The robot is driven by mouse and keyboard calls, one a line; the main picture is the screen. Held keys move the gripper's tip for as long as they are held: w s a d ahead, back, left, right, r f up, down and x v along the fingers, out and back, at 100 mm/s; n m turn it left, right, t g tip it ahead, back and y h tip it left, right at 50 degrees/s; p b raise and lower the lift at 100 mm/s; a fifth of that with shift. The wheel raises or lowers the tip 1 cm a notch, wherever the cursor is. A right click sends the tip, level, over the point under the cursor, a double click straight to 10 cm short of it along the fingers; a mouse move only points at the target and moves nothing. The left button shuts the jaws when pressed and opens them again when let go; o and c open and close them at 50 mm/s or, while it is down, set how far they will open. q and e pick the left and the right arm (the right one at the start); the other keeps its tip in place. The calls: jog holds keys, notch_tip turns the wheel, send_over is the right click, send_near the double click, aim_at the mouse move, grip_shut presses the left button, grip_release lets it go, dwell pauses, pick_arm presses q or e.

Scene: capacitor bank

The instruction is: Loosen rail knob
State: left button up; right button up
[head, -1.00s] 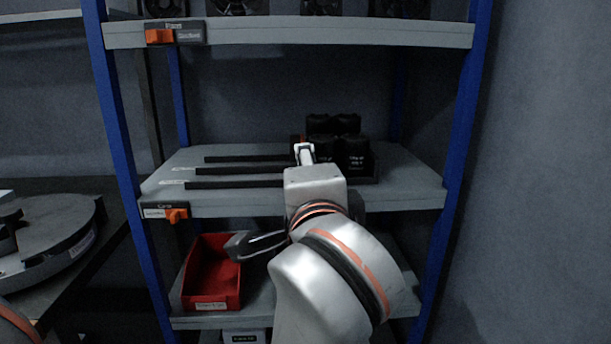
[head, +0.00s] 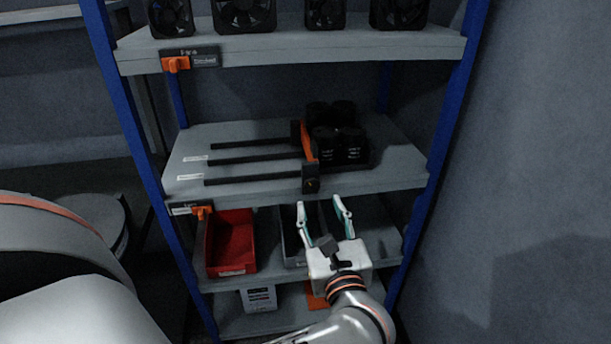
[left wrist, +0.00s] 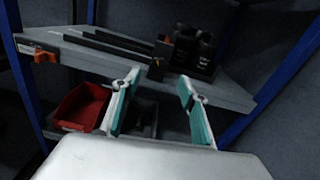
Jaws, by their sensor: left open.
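On the middle shelf an orange bar (head: 307,141) runs beside a group of black capacitors (head: 340,145). At its front end, by the shelf edge, is a black block (head: 311,180) with a small dark round knob on its face. The block also shows in the left wrist view (left wrist: 156,69), just beyond the fingertips. My left gripper (head: 319,204) is open and empty, with pale fingers and teal pads. It is in front of and just below the shelf edge, apart from the block. It also shows in the left wrist view (left wrist: 158,86). My right gripper is not seen.
Three black rails (head: 255,162) lie on the middle shelf (head: 390,178). An orange lever (head: 203,212) sits on its front edge. A red bin (head: 232,240) and a grey bin (head: 290,240) stand below. Blue posts (head: 440,130) flank the shelves. Fans (head: 245,14) stand above.

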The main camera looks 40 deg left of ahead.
aim_at(312, 187)
pick_arm(q)
jog(key=x, duration=0.7)
jog(key=shift+w+a+f+b, duration=0.2)
jog(key=shift+a+b, duration=0.05)
jog(key=shift+b, duration=0.05)
jog(key=c, duration=1.1)
jog(key=shift+r+m+p, duration=0.15)
jog(key=shift+m+p, duration=0.15)
jog(key=shift+m, duration=0.6)
jog(key=o, duration=0.7)
jog(key=shift+c, duration=0.2)
jog(key=o, duration=0.4)
jog(key=shift+o, duration=0.2)
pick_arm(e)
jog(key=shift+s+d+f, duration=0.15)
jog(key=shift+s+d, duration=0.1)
